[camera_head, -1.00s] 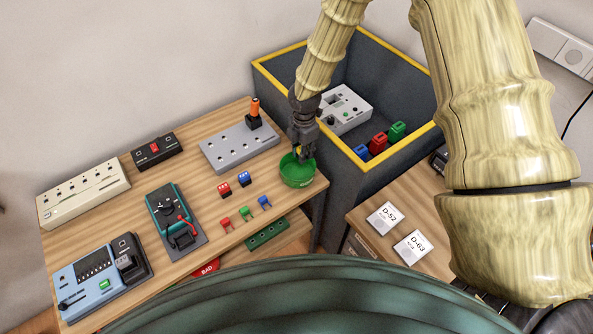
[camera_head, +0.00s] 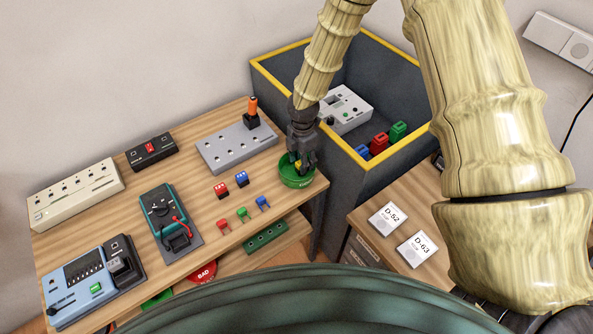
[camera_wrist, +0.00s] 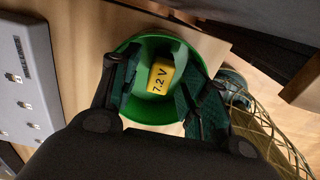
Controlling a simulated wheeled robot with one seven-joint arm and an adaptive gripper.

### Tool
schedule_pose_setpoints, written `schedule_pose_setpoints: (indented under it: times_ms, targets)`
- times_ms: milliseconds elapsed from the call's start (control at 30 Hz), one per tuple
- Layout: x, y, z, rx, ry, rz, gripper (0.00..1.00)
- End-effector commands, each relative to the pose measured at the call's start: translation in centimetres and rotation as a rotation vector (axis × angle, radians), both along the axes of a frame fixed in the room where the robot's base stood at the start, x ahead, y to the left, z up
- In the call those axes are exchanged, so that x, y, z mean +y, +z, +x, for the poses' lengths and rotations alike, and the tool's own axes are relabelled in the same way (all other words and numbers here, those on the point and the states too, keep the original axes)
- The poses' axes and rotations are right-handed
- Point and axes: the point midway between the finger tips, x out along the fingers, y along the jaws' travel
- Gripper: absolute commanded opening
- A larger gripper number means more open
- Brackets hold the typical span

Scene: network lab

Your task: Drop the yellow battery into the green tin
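The green tin (camera_head: 297,182) stands at the right end of the wooden table, and its round rim also shows in the wrist view (camera_wrist: 146,119). The yellow battery (camera_wrist: 161,77), marked "7.2 V", is within the tin's rim and appears to lie inside it. In the head view only a small yellow patch of the battery (camera_head: 297,164) shows between the fingers. My gripper (camera_head: 302,162) points down at the tin's mouth. In the wrist view its fingers are spread on either side of the battery, with gaps between. The battery's underside is hidden.
A grey socket panel (camera_head: 237,148) with an orange-topped part stands left of the tin. Small red and blue blocks and clips lie nearby. A dark, yellow-rimmed bin (camera_head: 335,205) stands close on the right. A teal meter (camera_head: 160,207) sits further left.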

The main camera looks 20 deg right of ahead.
Motion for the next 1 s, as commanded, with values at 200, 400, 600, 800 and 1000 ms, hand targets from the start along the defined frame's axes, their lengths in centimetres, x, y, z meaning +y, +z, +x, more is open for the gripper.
schedule_pose_setpoints:
  times_ms: [200, 400, 600, 800, 1000]
  targets:
    - [0.0, 0.0, 0.0, 0.001, 0.0, 0.0, 0.46]
    - [-0.1, 1.2, 0.1, -0.001, -0.001, 0.0, 0.46]
    - [0.0, 4.3, 0.1, -0.002, -0.001, 0.001, 0.46]
    - [0.0, 7.7, 0.1, -0.002, -0.001, 0.0, 0.46]
    - [0.0, 10.4, 0.1, -0.001, 0.0, 0.0, 0.46]
